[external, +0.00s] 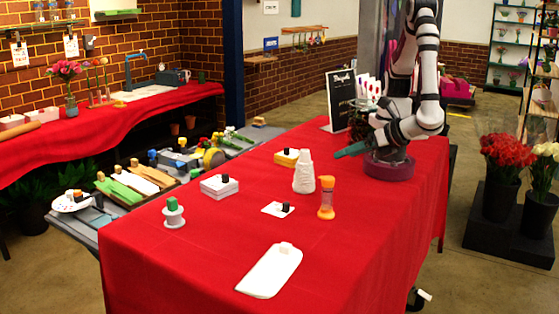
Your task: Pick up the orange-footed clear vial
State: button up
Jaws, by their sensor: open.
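The orange-footed clear vial (327,198) stands upright on the red-covered table, with an orange top, a clear middle and an orange foot. The gap between the fingers is too small to make out.
A white stacked cone (303,172) stands close left of the vial. A white card with a black block (286,208), a white box (219,186) and a green-topped spool (173,213) are further left. A white board (269,272) lies in front. The table's right front is clear.

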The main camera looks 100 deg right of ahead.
aim_at(327, 199)
jog(key=s+a+f+n+t+y, duration=0.3)
jog(key=a+f+n+t, duration=0.2)
jog(key=a+n, duration=0.3)
jog(key=x, duration=1.5)
jog(key=shift+w+a+f, duration=0.1)
jog(key=shift+w+a, duration=0.05)
jog(key=shift+a, duration=0.15)
grip_shut()
